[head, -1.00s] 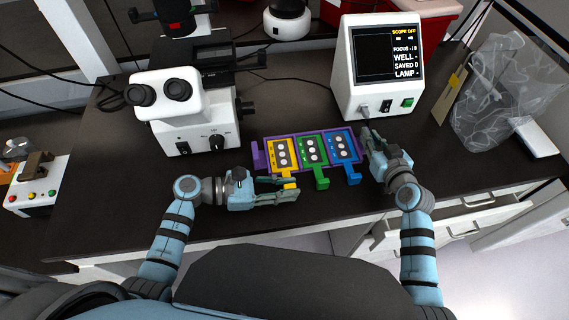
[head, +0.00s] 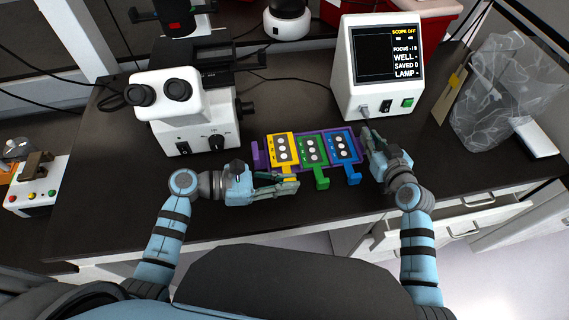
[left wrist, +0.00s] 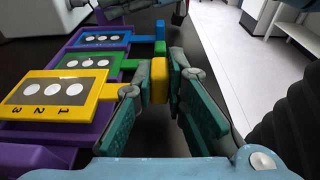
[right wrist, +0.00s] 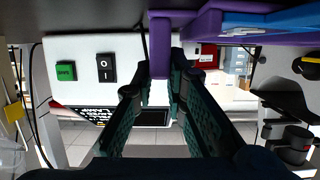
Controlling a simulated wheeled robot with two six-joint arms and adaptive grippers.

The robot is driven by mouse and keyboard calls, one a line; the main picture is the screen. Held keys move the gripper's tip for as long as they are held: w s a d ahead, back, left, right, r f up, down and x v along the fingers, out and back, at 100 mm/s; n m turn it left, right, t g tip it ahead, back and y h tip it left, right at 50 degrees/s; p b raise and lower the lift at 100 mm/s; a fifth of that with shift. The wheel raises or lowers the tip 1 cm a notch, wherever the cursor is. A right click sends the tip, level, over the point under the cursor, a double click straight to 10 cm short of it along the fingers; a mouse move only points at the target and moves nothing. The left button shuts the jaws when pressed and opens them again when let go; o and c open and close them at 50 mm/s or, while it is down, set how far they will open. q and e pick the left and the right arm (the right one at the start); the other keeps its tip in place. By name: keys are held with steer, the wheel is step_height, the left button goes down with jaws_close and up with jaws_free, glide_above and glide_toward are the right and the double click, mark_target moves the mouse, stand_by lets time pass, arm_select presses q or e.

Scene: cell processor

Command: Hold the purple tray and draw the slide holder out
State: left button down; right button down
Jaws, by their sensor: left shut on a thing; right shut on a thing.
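The purple tray (head: 259,157) lies on the dark bench and bears yellow, green (head: 312,149) and blue (head: 344,146) slide holders. My left gripper (head: 290,182) is shut on the front tab of the yellow slide holder (head: 270,143). In the left wrist view the yellow tab (left wrist: 159,82) sits between the fingertips, and the yellow holder's plate looks raised above the tray and the other holders. My right gripper (head: 366,142) is shut on the tray's right end. In the right wrist view the purple handle (right wrist: 159,48) is between the fingers.
A white microscope (head: 195,105) stands behind left and a white control box with a screen (head: 378,80) behind right. A clear plastic bag (head: 495,95) is at the far right. The bench's front edge is close to my arms; some bench left of the tray is free.

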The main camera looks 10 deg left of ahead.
arm_select(q)
steer(key=shift+r, duration=0.3)
steer(key=shift+r, duration=0.15)
step_height(320, 180, up, 7)
steer(key=shift+f, duration=0.1)
arm_select(e)
steer(key=c, duration=1.5)
jaws_free()
steer(key=shift+c, duration=0.2)
